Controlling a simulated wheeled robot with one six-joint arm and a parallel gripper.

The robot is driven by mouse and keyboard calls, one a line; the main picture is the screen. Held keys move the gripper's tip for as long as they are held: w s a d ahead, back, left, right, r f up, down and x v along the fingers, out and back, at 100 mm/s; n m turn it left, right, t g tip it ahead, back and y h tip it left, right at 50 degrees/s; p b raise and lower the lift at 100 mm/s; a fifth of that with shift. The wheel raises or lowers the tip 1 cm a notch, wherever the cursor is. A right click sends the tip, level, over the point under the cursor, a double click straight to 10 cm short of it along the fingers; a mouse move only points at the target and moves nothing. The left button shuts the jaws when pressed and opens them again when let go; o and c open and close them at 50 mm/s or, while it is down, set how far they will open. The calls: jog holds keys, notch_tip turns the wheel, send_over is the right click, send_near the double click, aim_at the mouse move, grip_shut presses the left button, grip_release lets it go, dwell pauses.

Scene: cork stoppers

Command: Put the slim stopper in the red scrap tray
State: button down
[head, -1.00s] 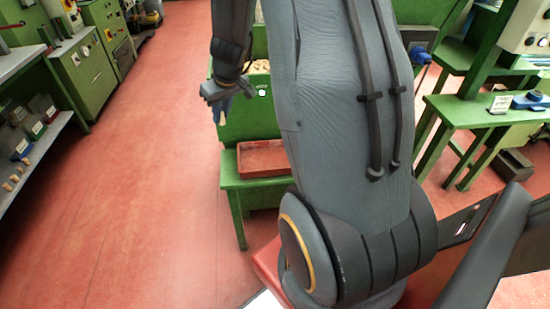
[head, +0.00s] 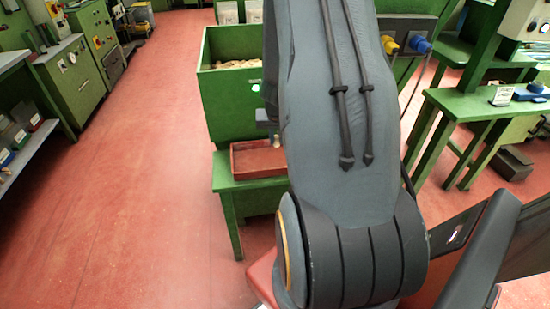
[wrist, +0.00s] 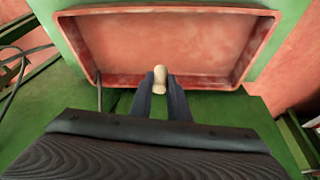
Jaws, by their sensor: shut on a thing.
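The red scrap tray (head: 246,161) stands on a low green bench in the head view, partly hidden by my arm. In the wrist view the tray (wrist: 212,81) fills the upper part, and its visible floor is bare. My gripper (wrist: 160,75) is shut on a pale, slim stopper (wrist: 161,83). The stopper shows between the two fingertips, over the tray's near edge in the wrist view. Its height above the tray is hard to judge. In the head view my arm hides most of the gripper.
A green bin (head: 228,98) with many cork stoppers stands behind the tray. The green bench top (head: 230,186) shows at the tray's near side. A green table (head: 480,103) is at the right, a grey shelf (head: 22,160) at the left. Red floor between is open.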

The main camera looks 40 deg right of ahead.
jog(key=shift+f+b, duration=3.1)
jog(key=shift+f, duration=0.15)
jog(key=shift+f, duration=0.2)
jog(key=c, duration=1.7)
grip_release()
jog(key=shift+o, duration=0.2)
jog(key=shift+r, duration=0.15)
